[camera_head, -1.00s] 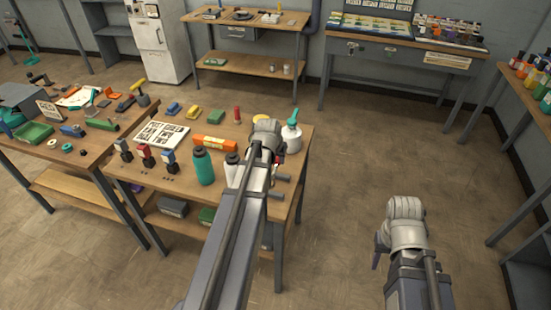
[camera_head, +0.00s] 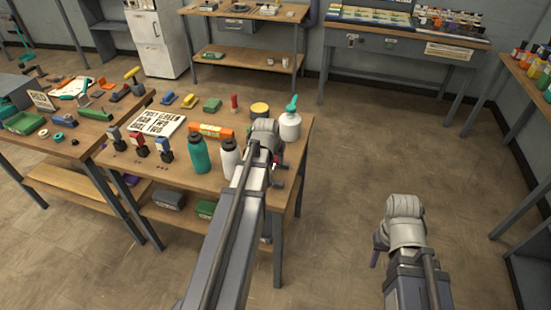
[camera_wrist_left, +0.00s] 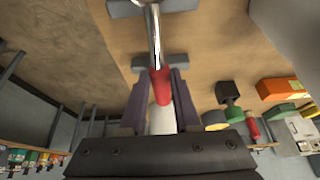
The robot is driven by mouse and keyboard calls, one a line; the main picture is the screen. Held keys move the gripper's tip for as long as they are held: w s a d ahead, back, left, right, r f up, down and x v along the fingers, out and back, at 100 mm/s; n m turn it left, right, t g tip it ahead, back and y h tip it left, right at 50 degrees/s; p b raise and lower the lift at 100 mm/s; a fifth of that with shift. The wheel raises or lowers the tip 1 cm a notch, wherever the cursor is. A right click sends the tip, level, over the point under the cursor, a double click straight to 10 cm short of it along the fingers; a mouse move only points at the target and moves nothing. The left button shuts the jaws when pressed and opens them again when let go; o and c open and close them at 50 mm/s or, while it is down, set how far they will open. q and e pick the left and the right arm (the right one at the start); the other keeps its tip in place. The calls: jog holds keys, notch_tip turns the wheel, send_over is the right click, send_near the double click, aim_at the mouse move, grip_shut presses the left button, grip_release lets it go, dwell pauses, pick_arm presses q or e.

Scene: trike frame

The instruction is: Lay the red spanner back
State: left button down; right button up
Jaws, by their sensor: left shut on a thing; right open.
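The red spanner shows in the left wrist view as a red handle (camera_wrist_left: 160,84) with a shiny metal shaft running to the top edge. My left gripper (camera_wrist_left: 160,98) is shut on the red handle. The shaft crosses over two grey rest bars (camera_wrist_left: 178,61) at the bench edge; whether it touches them I cannot tell. In the head view my left gripper (camera_head: 268,152) is over the bench's right end, its jaws mostly hidden by my arm. A bit of red shows beside it. My right gripper (camera_head: 377,252) is open and empty over the floor.
On the bench (camera_head: 297,150) near my left gripper stand a white spray bottle (camera_head: 290,126), a white bottle (camera_head: 230,160), a teal bottle (camera_head: 198,155) and a yellow-topped tin (camera_head: 259,110). An orange box (camera_head: 212,131) lies behind. Floor to the right is clear.

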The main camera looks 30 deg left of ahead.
pick_arm(q)
jog(key=shift+f+b, duration=0.3)
jog(key=shift+f, duration=0.3)
jog(key=c, duration=0.5)
grip_release()
jog(key=shift+c, duration=0.2)
jog(key=p+v, duration=0.7)
jog(key=v, duration=0.1)
jog(key=shift+f, duration=0.1)
